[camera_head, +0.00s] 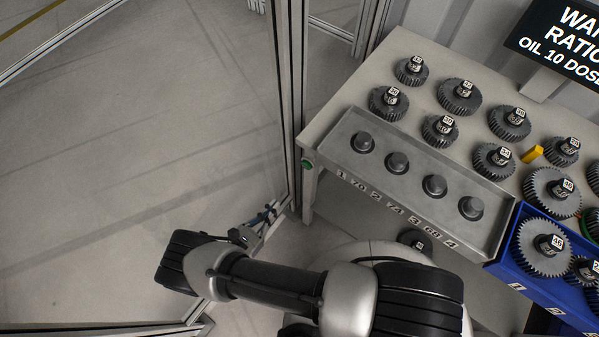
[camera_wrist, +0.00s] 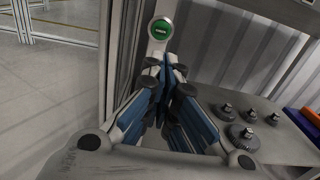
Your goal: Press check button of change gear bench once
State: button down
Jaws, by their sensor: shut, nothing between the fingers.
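The green check button (camera_head: 307,164) sits on the left front corner of the change gear bench (camera_head: 322,121), near a frame post. In the wrist view the round green button (camera_wrist: 161,28) has a pale rim and shows just beyond my fingertips. My gripper (camera_head: 270,212) is below and left of the button in the head view. My gripper (camera_wrist: 165,66) has its blue-sided fingers shut and empty, pointing toward the button. A gap seems to lie between the fingertips and the button; its exact size is hard to tell.
A grey tray (camera_head: 432,211) with several short pegs runs along the bench front. Several gears (camera_head: 459,96) stand behind it, and a blue bin (camera_head: 520,258) with gears is at right. An aluminium post (camera_head: 292,100) stands close left of the button. Open floor (camera_head: 130,150) lies left.

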aim_at(306, 165)
jog(key=b+x, duration=0.1)
jog(key=x, duration=1.3)
jog(key=shift+b, duration=0.3)
